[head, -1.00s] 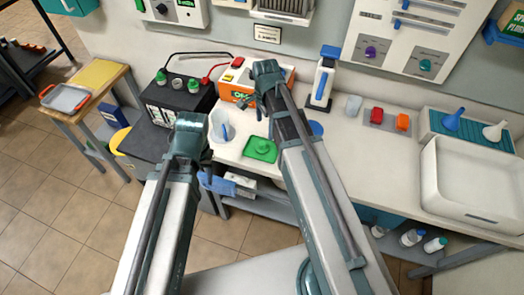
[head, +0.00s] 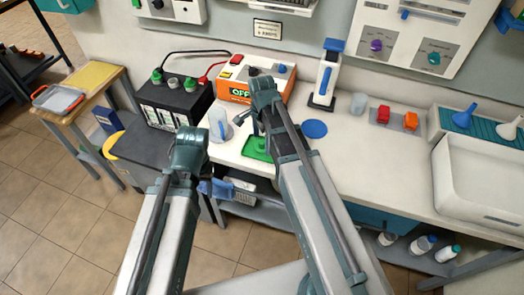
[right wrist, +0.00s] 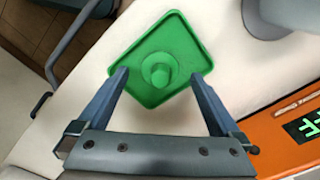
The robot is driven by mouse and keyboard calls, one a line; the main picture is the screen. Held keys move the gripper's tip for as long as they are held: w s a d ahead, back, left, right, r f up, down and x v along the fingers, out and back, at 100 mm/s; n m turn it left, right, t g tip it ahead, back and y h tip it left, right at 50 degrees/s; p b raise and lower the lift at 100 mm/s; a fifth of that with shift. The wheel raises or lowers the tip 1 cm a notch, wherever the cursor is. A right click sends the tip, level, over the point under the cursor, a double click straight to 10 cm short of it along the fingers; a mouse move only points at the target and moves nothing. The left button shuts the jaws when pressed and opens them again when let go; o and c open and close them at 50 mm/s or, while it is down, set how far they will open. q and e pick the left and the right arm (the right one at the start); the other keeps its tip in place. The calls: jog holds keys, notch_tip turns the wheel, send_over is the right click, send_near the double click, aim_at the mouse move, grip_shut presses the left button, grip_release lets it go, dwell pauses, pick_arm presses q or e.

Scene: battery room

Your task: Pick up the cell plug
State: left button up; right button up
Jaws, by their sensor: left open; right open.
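The cell plug (right wrist: 160,71) is a green round piece with a hexagonal top. It stands on a square green tray (right wrist: 190,40) on the white bench. My right gripper (right wrist: 160,80) is open and empty, with a fingertip on each side of the plug in the right wrist view; contact cannot be told. In the head view, the right gripper (head: 254,128) is over the tray (head: 257,152) and hides much of the plug. My left gripper (head: 207,168) is open, in front of the bench and left of the tray; its fingers are hard to make out.
A clear jug (head: 220,125) stands just left of the tray. A black battery (head: 173,100) with green caps and an orange charger (head: 238,90) are behind.

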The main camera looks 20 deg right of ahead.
jog(key=shift+f+b, duration=0.35)
jog(key=shift+f, duration=0.5)
pick_arm(q)
jog(key=shift+f, duration=0.75)
pick_arm(e)
jog(key=shift+r, duration=0.1)
jog(key=c, duration=1.4)
